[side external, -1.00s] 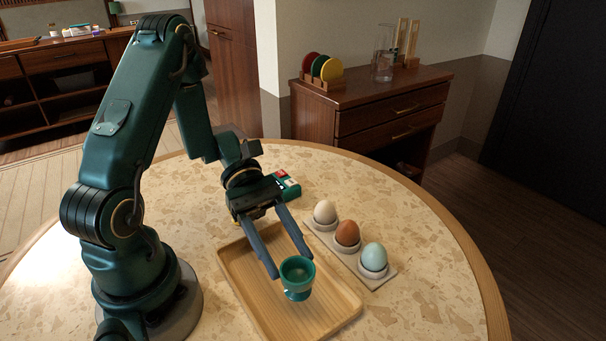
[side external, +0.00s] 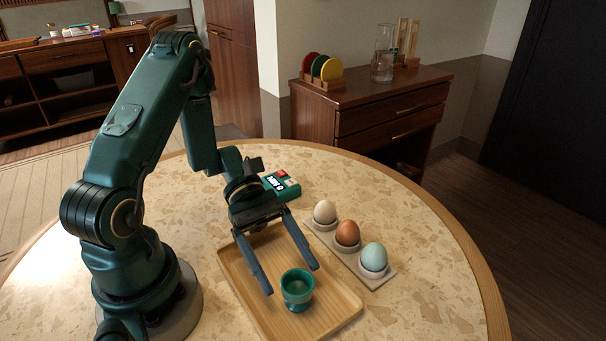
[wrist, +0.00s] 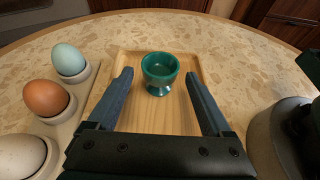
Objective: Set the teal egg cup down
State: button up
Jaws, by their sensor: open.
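The teal egg cup (side external: 298,288) stands upright and empty on the wooden tray (side external: 250,304). In the wrist view the egg cup (wrist: 160,72) sits toward the far end of the tray (wrist: 148,118). My gripper (side external: 292,281) is open, its two dark blue fingers spread. In the wrist view my gripper (wrist: 157,76) has the cup just beyond and between its fingertips, with clear gaps on both sides. The fingers do not appear to touch the cup.
A holder (side external: 378,283) with a cream egg (side external: 325,212), a brown egg (side external: 347,233) and a pale blue egg (side external: 374,257) stands right of the tray. A green device (side external: 283,186) lies behind. The tray's near part is bare.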

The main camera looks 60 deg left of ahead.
jog(key=shift+r, duration=0.1)
jog(key=v, duration=1.1)
jog(key=shift+w+a+r, duration=0.1)
jog(key=shift+a+r, duration=0.1)
jog(key=shift+a, duration=0.15)
jog(key=s+d+r+m+t+y, duration=0.3)
jog(key=d+r+m+t+y, duration=0.2)
jog(key=m+y, duration=0.8)
notch_tip(320, 180, up, 3)
jog(key=d+m, duration=0.2)
jog(key=m, duration=0.2)
jog(key=shift+s+d+t+y, duration=0.3)
jog(key=shift+s+d+t, duration=0.05)
jog(key=shift+t, duration=0.05)
